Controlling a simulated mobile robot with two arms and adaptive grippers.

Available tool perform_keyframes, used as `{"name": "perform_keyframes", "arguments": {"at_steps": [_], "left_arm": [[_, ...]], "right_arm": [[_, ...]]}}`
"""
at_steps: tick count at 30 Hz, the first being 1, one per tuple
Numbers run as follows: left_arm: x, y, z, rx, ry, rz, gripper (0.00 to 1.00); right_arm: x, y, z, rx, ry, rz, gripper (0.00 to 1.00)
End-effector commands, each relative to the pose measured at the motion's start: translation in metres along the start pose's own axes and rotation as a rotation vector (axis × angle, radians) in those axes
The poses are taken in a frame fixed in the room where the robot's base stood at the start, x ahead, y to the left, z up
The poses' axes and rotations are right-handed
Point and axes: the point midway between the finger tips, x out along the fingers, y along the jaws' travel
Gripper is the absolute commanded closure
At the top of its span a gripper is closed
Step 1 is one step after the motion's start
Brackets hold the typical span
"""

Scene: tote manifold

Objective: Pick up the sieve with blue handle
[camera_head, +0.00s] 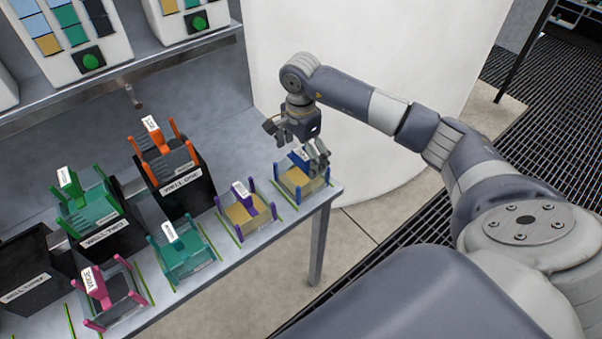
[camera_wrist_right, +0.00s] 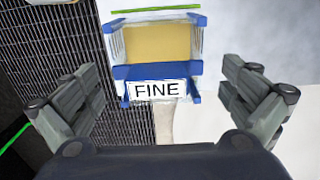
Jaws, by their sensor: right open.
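The sieve with the blue handle (camera_head: 297,182) sits at the right end of the table in the head view. It holds yellow material, and its blue handle carries a white label. In the right wrist view the sieve (camera_wrist_right: 158,72) shows its blue bars and the label "FINE". My right gripper (camera_head: 318,158) is just above the sieve in the head view. In the right wrist view the fingers of my right gripper (camera_wrist_right: 155,98) are spread to either side of the handle, with gaps on both sides. My left gripper is not in view.
A purple-handled sieve (camera_head: 243,213) stands just left of the blue one. Teal (camera_head: 182,256) and pink (camera_head: 108,297) sieves stand further left. Black bins (camera_head: 187,197) behind hold orange and green sieves. A shelf with dispensers (camera_head: 90,60) is at the back. A white rounded surface (camera_head: 390,60) is at right.

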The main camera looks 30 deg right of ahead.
Motion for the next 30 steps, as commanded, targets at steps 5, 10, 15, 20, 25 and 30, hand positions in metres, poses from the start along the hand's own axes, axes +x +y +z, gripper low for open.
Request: {"name": "perform_keyframes", "arguments": {"at_steps": [5,10,15,20,25,30], "left_arm": [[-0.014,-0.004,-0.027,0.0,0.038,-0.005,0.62],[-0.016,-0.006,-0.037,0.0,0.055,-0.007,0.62],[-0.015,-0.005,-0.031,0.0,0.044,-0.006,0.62],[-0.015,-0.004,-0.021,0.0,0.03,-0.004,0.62],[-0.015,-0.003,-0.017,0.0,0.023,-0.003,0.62],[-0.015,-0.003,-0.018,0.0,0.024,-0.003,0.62]], "right_arm": [[0.024,0.003,0.001,0.0,-0.002,0.004,0.0],[0.04,0.002,0.0,0.001,-0.001,0.001,0.0],[0.042,0.002,0.0,0.001,-0.001,-0.001,0.0],[0.042,0.002,0.0,0.001,-0.001,0.0,0.23],[0.042,0.002,0.0,0.001,0.0,0.0,0.42],[0.041,0.002,0.0,0.001,0.0,0.0,0.42]]}}
